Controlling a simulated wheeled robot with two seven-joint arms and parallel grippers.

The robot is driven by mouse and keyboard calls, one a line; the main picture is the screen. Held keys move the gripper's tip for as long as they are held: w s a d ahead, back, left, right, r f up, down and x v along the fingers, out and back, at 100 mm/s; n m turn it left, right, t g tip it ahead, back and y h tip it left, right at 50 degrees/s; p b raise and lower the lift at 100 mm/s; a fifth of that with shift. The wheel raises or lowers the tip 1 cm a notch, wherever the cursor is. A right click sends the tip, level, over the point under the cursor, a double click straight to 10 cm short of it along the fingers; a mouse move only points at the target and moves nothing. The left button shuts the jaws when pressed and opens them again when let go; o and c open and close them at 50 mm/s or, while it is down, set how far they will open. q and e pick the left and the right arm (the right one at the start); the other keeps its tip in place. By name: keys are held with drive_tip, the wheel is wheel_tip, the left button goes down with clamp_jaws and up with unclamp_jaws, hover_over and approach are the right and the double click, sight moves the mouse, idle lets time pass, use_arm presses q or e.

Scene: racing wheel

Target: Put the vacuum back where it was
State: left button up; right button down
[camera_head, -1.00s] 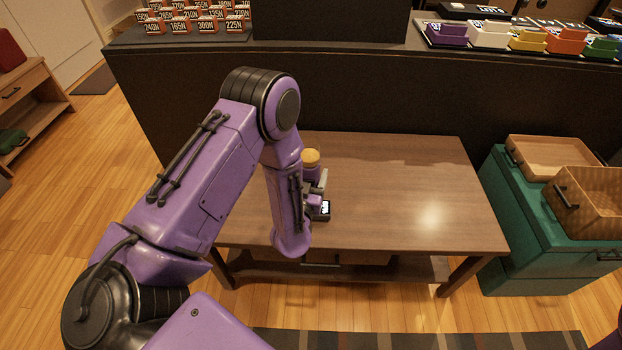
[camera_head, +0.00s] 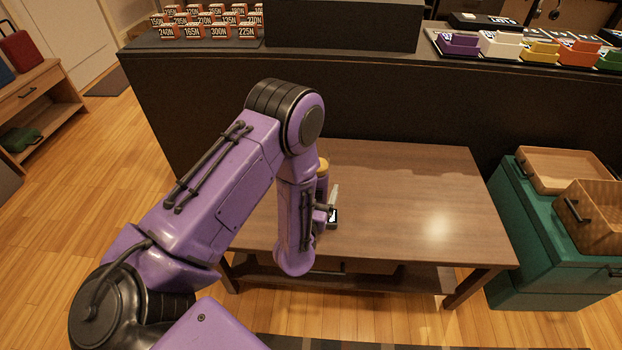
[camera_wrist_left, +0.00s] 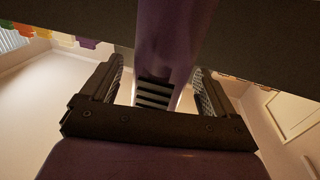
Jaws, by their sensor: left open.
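The vacuum appears to be the upright purple thing with a yellow-orange top (camera_head: 322,166) near the left end of the wooden table. In the head view it is mostly hidden behind my left arm. My left gripper (camera_head: 333,195) is beside it, low over the table, and largely hidden too. In the left wrist view a purple body with dark slats (camera_wrist_left: 165,50) rises between the two fingers of my left gripper (camera_wrist_left: 155,85). The fingers stand apart, one on each side of it. I cannot tell whether they touch it. My right gripper is not in view.
The wooden table (camera_head: 420,190) is clear on its right. A dark counter (camera_head: 400,95) behind it carries numbered boxes (camera_head: 205,22) and coloured trays (camera_head: 500,45). A wooden bench (camera_head: 40,100) is far left.

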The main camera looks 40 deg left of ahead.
use_arm(q)
drive_tip(key=v, duration=1)
drive_tip(key=s+a+f+n+g+h, duration=0.2)
drive_tip(key=s+f+g, duration=1.1)
drive_tip(key=s+f, duration=0.4)
drive_tip(key=shift+s+a+f+n+g+h, duration=0.3)
drive_tip(key=shift+s+n+g+h, duration=0.1)
drive_tip(key=shift+s, duration=0.4)
